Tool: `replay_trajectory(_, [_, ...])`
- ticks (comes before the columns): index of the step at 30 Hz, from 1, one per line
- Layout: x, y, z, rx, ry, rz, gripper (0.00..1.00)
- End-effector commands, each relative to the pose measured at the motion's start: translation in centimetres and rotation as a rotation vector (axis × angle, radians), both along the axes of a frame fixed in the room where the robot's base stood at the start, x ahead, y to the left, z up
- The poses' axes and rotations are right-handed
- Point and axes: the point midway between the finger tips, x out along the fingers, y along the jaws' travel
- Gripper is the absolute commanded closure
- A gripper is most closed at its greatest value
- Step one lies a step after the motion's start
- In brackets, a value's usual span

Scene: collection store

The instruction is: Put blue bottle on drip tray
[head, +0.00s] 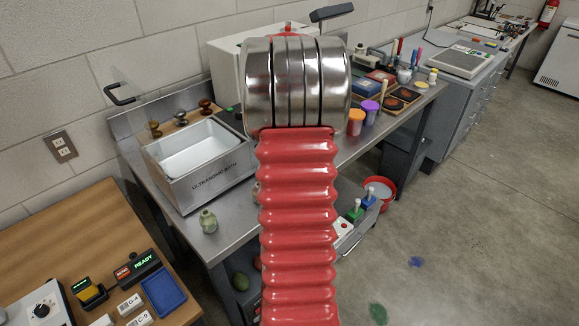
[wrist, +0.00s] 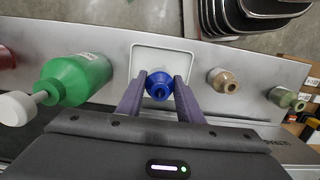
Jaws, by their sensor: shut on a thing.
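In the wrist view my gripper (wrist: 159,78) has its two purple fingers on either side of a small blue bottle (wrist: 158,90), shut on it. The bottle's neck points toward the camera. The drip tray (wrist: 166,57), a grey square with a pale rim, lies behind and below the bottle in that view. The bottle overlaps the tray's near part. I cannot tell whether the bottle touches the tray or hangs above it. In the head view my own arm covers the middle, and the gripper, blue bottle and tray are hidden.
In the head view, the ultrasonic bath (head: 203,178) and a small green bottle (head: 208,221) are on the metal bench.

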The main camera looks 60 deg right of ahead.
Motion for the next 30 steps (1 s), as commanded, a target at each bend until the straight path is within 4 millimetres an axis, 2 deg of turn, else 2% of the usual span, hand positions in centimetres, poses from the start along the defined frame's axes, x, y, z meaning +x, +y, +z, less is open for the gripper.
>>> replay_trajectory(8, [0.0,0.0,-0.1,0.000,0.000,0.000,0.97])
replay_trajectory(18, [0.0,0.0,-3.5,0.001,0.001,0.000,0.97])
replay_trajectory(30, [0.0,0.0,-3.9,0.000,0.000,0.000,0.97])
